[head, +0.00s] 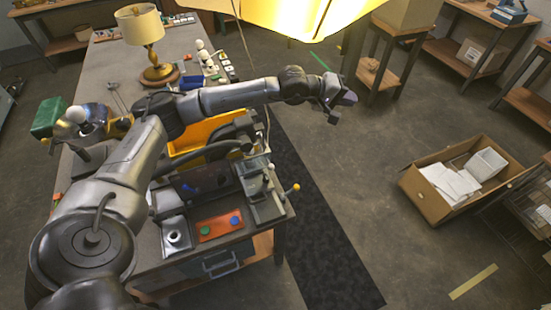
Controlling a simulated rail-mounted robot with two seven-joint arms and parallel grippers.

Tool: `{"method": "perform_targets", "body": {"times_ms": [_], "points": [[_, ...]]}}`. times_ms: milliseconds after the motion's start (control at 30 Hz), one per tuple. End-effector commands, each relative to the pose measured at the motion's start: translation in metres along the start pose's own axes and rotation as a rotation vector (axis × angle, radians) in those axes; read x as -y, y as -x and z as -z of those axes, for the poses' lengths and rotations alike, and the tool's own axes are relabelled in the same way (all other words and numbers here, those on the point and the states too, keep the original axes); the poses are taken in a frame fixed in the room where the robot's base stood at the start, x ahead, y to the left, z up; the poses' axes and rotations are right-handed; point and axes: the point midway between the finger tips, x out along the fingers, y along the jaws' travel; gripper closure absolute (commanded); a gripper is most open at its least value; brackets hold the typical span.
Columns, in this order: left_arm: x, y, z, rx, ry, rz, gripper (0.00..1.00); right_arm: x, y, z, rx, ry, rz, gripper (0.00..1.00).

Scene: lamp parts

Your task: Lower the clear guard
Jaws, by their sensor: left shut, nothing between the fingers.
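My left arm reaches in from the lower left across the workbench. Its left gripper (332,117) is shut and empty, pointing down over the floor beyond the bench's right edge. A grey bench fixture (262,188) stands at the bench's right front corner, with a yellow-knobbed lever (294,188) sticking out to the right. My gripper is apart from this fixture, up and to the right of it in the picture. I cannot make out the clear guard for certain. My right gripper is not in view.
A bright yellow lampshade shape (300,15) hangs at the top. An open cardboard box (428,194) stands on the floor.

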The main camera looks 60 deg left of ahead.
Motion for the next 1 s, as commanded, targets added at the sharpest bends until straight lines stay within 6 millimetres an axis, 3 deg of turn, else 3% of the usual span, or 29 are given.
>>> {"method": "perform_targets", "body": {"times_ms": [100, 200, 400, 700, 833, 1000], "points": [[0.05, 0.004, -0.009, 0.032, 0.048, 0.284, 1.0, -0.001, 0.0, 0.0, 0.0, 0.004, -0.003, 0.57], [0.086, 0.018, -0.013, 0.039, 0.091, 0.518, 1.0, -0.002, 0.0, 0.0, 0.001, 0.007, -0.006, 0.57], [0.137, 0.064, -0.017, 0.014, 0.176, 0.947, 1.0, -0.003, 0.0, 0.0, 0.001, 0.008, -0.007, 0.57], [0.163, 0.123, -0.02, -0.065, 0.265, 1.352, 1.0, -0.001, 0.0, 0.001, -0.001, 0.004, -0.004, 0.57], [0.166, 0.134, -0.02, -0.098, 0.295, 1.423, 1.0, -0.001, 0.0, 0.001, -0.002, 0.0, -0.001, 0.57], [0.178, 0.132, -0.022, -0.119, 0.322, 1.422, 1.0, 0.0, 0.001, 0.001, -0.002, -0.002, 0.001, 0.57]]}}
